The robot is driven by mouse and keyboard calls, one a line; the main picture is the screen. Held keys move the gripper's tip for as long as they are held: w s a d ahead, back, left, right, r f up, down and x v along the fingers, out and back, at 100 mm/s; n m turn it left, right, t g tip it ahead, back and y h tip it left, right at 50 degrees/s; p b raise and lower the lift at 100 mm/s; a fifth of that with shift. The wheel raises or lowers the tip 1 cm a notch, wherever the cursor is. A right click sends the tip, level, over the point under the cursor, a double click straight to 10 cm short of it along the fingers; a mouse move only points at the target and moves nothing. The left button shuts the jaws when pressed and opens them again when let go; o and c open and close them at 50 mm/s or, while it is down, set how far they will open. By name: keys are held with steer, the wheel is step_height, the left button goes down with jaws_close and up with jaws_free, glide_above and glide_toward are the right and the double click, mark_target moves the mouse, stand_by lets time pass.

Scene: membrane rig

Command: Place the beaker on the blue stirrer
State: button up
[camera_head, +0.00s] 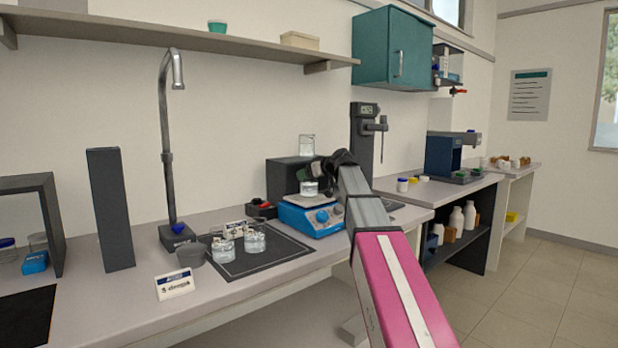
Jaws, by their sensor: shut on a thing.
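The blue stirrer (313,221) stands on the bench with a pale top plate and knobs on its front. A clear beaker (309,188) with liquid is right at the stirrer's plate. I cannot tell whether its base touches the plate. My gripper (312,173) is shut on this beaker near its upper part. The fingers are small and partly hidden by my dark wrist, and my pink and grey arm reaches in from the lower right. Two more beakers with liquid, a left one (223,249) and a right one (255,239), stand on a black mat (262,263).
A tall tap (168,150), grey cup (191,254), sign (175,284) and dark upright block (110,210) stand to the left. A dark stand (364,140) rises at right.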

steer(key=shift+f, duration=0.35)
steer(key=shift+f, duration=0.1)
steer(key=o, duration=1.1)
steer(key=shift+c, duration=0.2)
steer(key=shift+s+d, duration=0.1)
steer(key=v, duration=1.2)
